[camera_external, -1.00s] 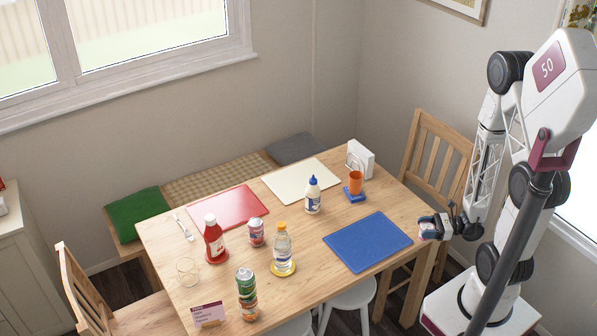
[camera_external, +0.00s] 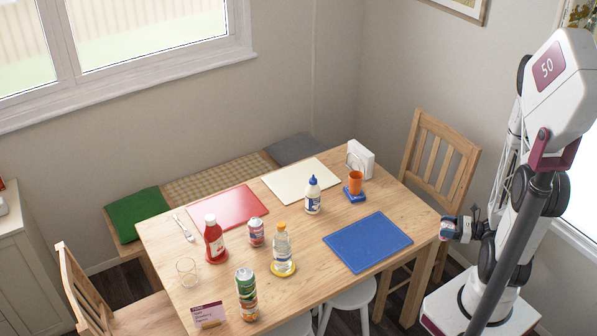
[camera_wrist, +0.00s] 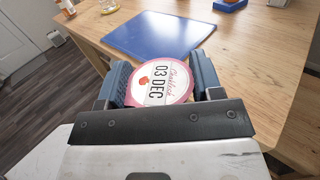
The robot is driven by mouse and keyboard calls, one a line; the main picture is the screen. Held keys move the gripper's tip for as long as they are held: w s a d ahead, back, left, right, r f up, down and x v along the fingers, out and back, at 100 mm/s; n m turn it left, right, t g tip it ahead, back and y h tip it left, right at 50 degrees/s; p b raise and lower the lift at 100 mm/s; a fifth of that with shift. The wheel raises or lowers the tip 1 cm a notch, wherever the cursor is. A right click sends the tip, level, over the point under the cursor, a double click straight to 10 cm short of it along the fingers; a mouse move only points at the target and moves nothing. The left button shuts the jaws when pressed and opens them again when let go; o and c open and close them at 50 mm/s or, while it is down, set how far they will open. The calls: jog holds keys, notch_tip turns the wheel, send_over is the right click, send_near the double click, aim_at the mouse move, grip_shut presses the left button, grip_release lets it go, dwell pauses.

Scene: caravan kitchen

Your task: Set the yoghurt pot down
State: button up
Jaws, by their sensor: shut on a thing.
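The yoghurt pot (camera_wrist: 160,84) is between my fingers in the wrist view, its round pink-and-white lid marked "03 DEC" facing the camera. My gripper (camera_external: 450,228) is shut on the pot at the table's right edge in the external view. There the pot (camera_external: 447,229) is small and partly hidden by the fingers. In the wrist view the fingers of my gripper (camera_wrist: 160,88) press on both sides of it. The pot's underside is hidden.
A blue mat (camera_external: 367,241) lies bare on the wooden table (camera_external: 300,289) near the gripper. An orange cup (camera_external: 355,182) on a blue coaster, a glue-like white bottle (camera_external: 312,196), a clear bottle (camera_external: 282,247), a red bottle (camera_external: 213,238) and cans stand farther left. A chair (camera_external: 440,160) stands behind.

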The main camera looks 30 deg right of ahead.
jog(key=shift+s+d+m+t+h, duration=0.95)
jog(key=shift+s+d+h, duration=0.25)
jog(key=shift+s+d, duration=0.3)
jog(key=shift+w, duration=0.15)
jog(key=shift+w+d+f, duration=0.25)
jog(key=shift+w+d, duration=0.25)
jog(key=shift+w, duration=2.1)
jog(key=shift+w+d+f, duration=0.25)
jog(key=shift+w+d, duration=0.25)
jog(key=shift+w, duration=2.05)
jog(key=shift+w+d+f, duration=0.25)
jog(key=shift+w+d, duration=0.25)
jog(key=shift+w, duration=2.1)
jog(key=shift+f, duration=0.1)
jog(key=shift+f, duration=1.7)
jog(key=o, duration=1)
jog(key=shift+f, duration=0.1)
